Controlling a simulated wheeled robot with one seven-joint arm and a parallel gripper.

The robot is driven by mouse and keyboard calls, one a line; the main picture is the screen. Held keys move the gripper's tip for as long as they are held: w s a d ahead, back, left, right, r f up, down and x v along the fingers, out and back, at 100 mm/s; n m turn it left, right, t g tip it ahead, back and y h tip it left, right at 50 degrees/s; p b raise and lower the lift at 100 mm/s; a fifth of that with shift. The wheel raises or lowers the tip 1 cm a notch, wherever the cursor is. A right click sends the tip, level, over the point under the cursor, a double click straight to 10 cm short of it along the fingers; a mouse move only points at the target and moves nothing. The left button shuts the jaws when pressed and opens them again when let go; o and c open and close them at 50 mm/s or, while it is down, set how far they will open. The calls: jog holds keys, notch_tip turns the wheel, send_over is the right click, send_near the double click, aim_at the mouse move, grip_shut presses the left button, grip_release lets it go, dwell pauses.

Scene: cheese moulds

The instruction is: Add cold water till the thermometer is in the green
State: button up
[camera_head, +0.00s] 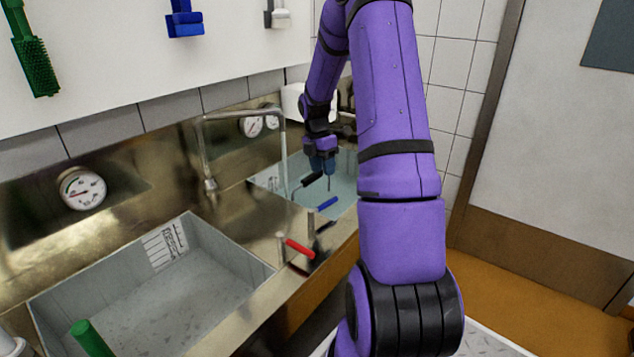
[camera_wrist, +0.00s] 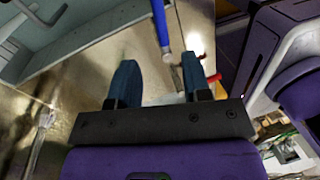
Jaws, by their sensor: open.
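The round thermometer dial (camera_head: 83,188) is on the steel back panel above the left basin; its needle is too small to read surely. A blue-handled lever (camera_head: 327,203) and a red-handled lever (camera_head: 299,247) stand on the steel counter between the basins. My gripper (camera_head: 325,165) is open and empty above the right side, behind the blue lever. In the wrist view, my fingers (camera_wrist: 160,68) are apart, with the blue handle (camera_wrist: 161,22) beyond them and the red handle (camera_wrist: 213,78) to their right. I see no contact.
The left basin (camera_head: 245,256) has a marked scale inside. A bent steel tap (camera_head: 210,186) stands between the basins. The right basin (camera_head: 347,200) is partly hidden by my arm. A green handle (camera_head: 91,338) is in front.

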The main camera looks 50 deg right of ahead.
jog(key=x, duration=1)
jog(key=shift+f, duration=0.3)
grip_shut()
